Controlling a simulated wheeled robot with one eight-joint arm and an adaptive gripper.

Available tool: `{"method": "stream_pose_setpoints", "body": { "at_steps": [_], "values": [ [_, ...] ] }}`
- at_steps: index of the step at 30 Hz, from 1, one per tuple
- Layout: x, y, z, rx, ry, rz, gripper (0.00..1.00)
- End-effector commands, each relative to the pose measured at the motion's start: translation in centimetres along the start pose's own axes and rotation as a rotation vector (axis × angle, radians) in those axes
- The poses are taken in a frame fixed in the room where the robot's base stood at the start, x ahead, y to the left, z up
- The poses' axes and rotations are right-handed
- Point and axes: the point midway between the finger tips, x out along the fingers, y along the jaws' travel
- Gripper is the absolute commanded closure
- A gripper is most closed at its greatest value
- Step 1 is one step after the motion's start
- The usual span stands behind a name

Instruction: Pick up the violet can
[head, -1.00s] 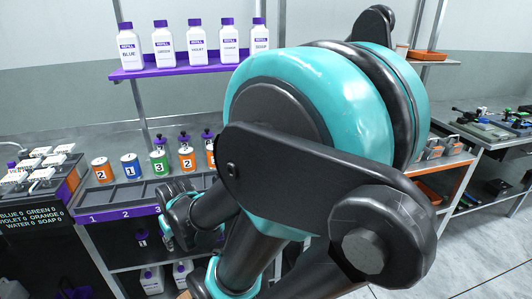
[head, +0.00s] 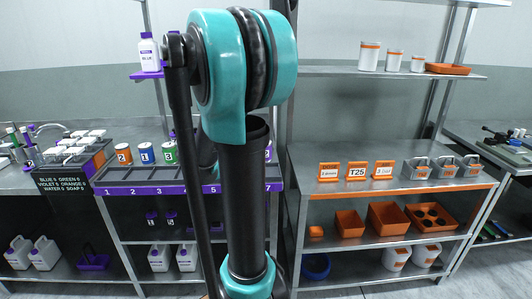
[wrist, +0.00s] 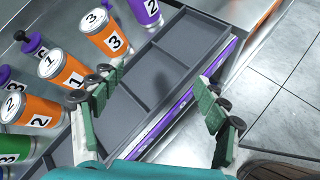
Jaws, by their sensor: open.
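A violet can (wrist: 144,11) with a white label stands at the top edge of the wrist view, partly cut off, at the far end of a row of cans. My gripper (wrist: 152,104) is open and empty, its green-padded fingers spread over the grey divided tray in front of the cans. The violet can is beyond the fingertips, apart from them.
Orange cans marked 3 (wrist: 103,33), 1 (wrist: 64,72) and 2 (wrist: 32,112) stand near the left finger, with a green can (wrist: 12,148) below. The grey tray (wrist: 150,72) has a purple numbered front edge. A blue can (head: 145,153) shows left of my arm.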

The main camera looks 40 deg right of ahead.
Motion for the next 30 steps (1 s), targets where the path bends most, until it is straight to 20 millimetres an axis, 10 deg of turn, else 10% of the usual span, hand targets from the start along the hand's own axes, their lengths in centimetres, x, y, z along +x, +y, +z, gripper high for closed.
{"method": "stream_pose_setpoints", "body": {
  "at_steps": [9, 30],
  "values": [
    [2.5, 5.6, 5.4, -0.475, -0.233, -0.004, 0.26],
    [13.5, 6.4, 8.3, -0.500, -0.244, -0.009, 0.26]
  ]
}}
